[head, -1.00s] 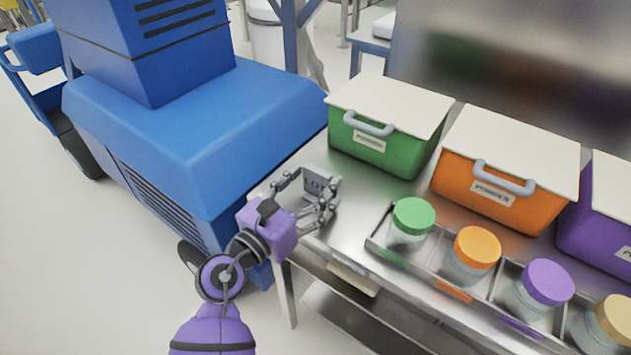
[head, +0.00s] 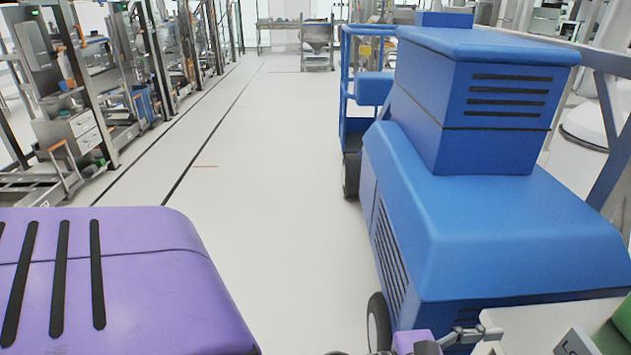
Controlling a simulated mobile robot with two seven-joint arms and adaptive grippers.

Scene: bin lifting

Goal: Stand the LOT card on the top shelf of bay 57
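The LOT card (head: 573,343) is at the bottom right edge of the head view, grey and upright, with only its upper part and a letter L showing. My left gripper (head: 472,337) is at the bottom edge, just left of the card. Its purple body and some grey finger links show, but the rest is cut off by the frame. I cannot tell whether it is open or touches the card. My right gripper is not in view. No shelf marked bay 57 can be made out.
A large blue wheeled machine (head: 520,235) stands close on the right, beside the bench corner (head: 530,322). A green bin (head: 617,325) shows at the right edge. A wide clear aisle (head: 275,185) runs ahead. Metal racks and equipment (head: 75,90) line its left side.

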